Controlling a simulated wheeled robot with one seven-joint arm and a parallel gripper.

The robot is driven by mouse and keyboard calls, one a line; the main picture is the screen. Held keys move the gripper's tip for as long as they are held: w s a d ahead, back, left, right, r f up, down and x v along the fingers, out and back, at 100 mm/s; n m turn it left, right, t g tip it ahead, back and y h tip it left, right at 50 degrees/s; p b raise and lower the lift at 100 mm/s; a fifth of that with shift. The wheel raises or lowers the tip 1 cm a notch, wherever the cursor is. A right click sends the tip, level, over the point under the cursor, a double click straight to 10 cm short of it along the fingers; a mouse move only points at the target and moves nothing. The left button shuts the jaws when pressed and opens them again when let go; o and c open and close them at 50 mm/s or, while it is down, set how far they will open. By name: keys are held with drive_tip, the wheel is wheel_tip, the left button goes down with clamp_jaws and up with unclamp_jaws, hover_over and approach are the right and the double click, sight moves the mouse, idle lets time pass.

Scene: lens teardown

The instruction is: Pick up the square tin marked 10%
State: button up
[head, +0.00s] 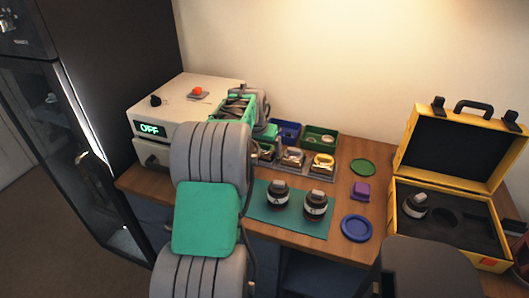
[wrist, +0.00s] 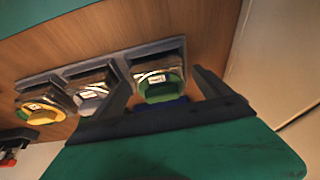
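Three square metal tins sit in a row on a grey tray (wrist: 127,49). In the wrist view, one has a yellow round top (wrist: 38,114), one a silver-grey top (wrist: 90,103) and one a green top (wrist: 168,90). Each has a small white label, too small to read surely, so I cannot tell which is marked 10%. In the head view, the yellow-topped (head: 323,162) and silver (head: 293,157) tins show clearly; the green-topped one is partly hidden. My gripper (wrist: 159,68) is open, with its two dark fingers on either side of the green-topped tin; contact is unclear.
Two dark lens parts stand on a teal mat (head: 255,210). Blue and green bins (head: 320,136) stand behind the tins. A white box reading OFF (head: 150,128) is left. A purple block (head: 360,190), a blue dish (head: 356,228) and an open yellow case (head: 400,205) are right.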

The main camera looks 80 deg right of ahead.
drive_tip(key=c, duration=1.4)
